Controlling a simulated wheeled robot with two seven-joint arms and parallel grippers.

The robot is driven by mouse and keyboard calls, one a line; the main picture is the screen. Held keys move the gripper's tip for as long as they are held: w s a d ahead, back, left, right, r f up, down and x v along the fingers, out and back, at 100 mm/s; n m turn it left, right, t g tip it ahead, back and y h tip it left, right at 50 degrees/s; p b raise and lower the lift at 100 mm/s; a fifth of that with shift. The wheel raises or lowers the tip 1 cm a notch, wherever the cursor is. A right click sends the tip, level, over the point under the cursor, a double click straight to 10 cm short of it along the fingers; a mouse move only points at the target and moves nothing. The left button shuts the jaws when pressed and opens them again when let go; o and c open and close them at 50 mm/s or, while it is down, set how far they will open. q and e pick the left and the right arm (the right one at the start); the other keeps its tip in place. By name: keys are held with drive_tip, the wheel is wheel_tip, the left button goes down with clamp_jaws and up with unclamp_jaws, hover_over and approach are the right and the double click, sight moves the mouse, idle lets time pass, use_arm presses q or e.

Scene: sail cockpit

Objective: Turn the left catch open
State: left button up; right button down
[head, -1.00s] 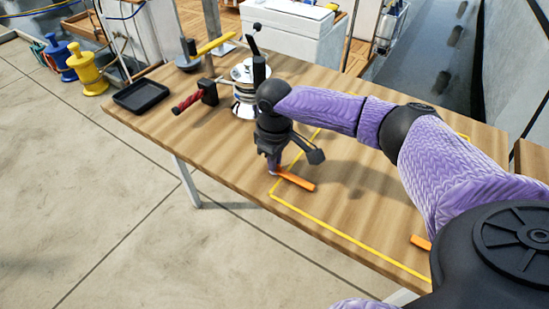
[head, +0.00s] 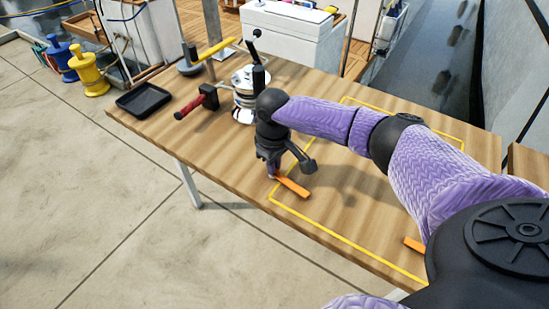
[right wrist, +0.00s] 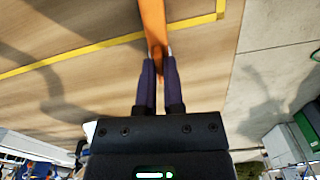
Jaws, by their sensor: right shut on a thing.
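The left catch (head: 293,187) is a flat orange bar lying at the near left corner of a yellow-outlined rectangle on the wooden top. My right gripper (head: 272,174) points down and is shut on the bar's left end. In the right wrist view the catch (right wrist: 153,25) runs between the two fingers (right wrist: 158,62) and crosses the yellow line. A second orange catch (head: 414,243) lies at the right on the near yellow line, partly hidden by my right arm. My left gripper is not in view.
A black tray (head: 143,98), a red-handled tool (head: 190,107) and a chrome winch (head: 243,98) stand on the wooden top (head: 225,155), left of and behind my gripper. A white box (head: 290,38) stands behind. The wood inside the yellow outline is mostly clear.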

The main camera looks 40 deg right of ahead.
drive_tip(key=m+p, duration=0.1)
drive_tip(key=p, duration=0.1)
drive_tip(key=m+p, duration=0.2)
drive_tip(key=shift+r+m, duration=0.25)
drive_tip(key=shift+m, duration=0.05)
drive_tip(key=shift+m+p, duration=0.4)
drive_tip(key=shift+p, duration=0.05)
drive_tip(key=m+p, duration=0.1)
drive_tip(key=m, duration=0.1)
drive_tip(key=shift+f+m+p, duration=0.1)
drive_tip(key=shift+m+p, duration=0.3)
drive_tip(key=m+p, duration=0.1)
drive_tip(key=m, duration=0.2)
drive_tip(key=shift+m, duration=0.3)
drive_tip(key=m+p, duration=0.1)
drive_tip(key=m, duration=0.1)
drive_tip(key=shift+f+m, duration=0.1)
drive_tip(key=shift+m, duration=0.2)
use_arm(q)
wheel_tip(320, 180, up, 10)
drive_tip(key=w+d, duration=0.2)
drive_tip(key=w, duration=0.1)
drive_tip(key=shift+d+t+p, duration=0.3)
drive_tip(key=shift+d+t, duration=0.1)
use_arm(e)
drive_tip(key=shift+m, duration=1.4)
